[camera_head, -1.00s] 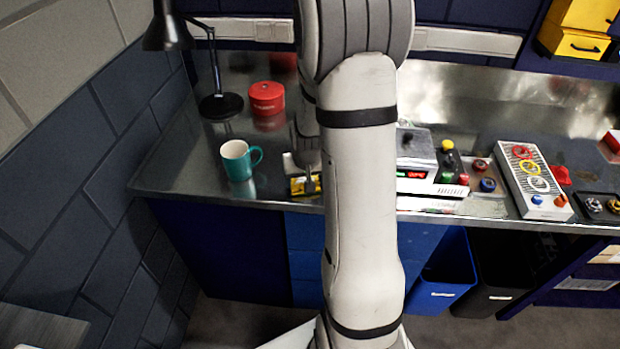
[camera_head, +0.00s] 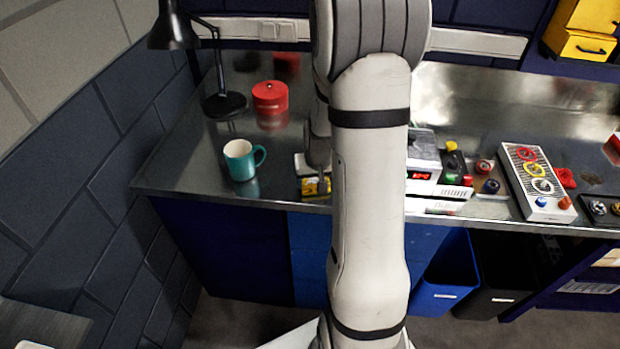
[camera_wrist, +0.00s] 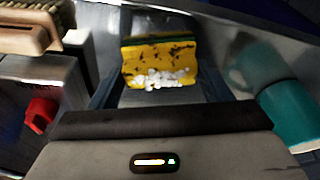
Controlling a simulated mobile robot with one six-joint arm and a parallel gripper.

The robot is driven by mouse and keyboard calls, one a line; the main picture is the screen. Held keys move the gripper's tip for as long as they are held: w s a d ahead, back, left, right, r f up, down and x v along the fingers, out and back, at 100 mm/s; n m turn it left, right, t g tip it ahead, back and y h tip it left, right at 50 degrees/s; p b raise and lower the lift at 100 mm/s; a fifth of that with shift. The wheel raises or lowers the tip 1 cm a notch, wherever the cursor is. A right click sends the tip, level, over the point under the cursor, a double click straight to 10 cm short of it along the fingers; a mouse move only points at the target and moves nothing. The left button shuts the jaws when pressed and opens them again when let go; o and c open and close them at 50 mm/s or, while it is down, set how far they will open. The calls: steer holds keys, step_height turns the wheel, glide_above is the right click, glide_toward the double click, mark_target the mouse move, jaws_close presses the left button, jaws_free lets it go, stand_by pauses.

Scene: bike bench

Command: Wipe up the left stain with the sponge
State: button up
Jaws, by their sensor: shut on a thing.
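My gripper (camera_wrist: 158,78) is shut on the sponge (camera_wrist: 158,60), which shows yellow with dark specks and a whitish patch between the fingers in the wrist view. In the head view the sponge (camera_head: 314,187) is a small yellow patch near the bench's front edge, left of my arm. My gripper (camera_head: 318,172) is partly hidden there by my own arm. I cannot make out the left stain. A dark brown patch (camera_head: 591,180) shows on the bench far to the right. I cannot tell whether the sponge touches the bench.
A teal mug (camera_head: 240,160) stands left of the gripper on the metal bench (camera_head: 185,165). A red tin (camera_head: 270,97) and a black lamp (camera_head: 224,104) stand behind it. A boxy device (camera_head: 424,160) and a button panel (camera_head: 535,180) are to the right. The wrist view shows a brush (camera_wrist: 28,30).

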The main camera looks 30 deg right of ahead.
stand_by(0.4)
steer(key=shift+w+a, duration=0.75)
steer(key=shift+a, duration=0.35)
steer(key=shift+r+p, duration=1.65)
steer(key=shift+r, duration=0.9)
steer(key=shift+f, duration=0.1)
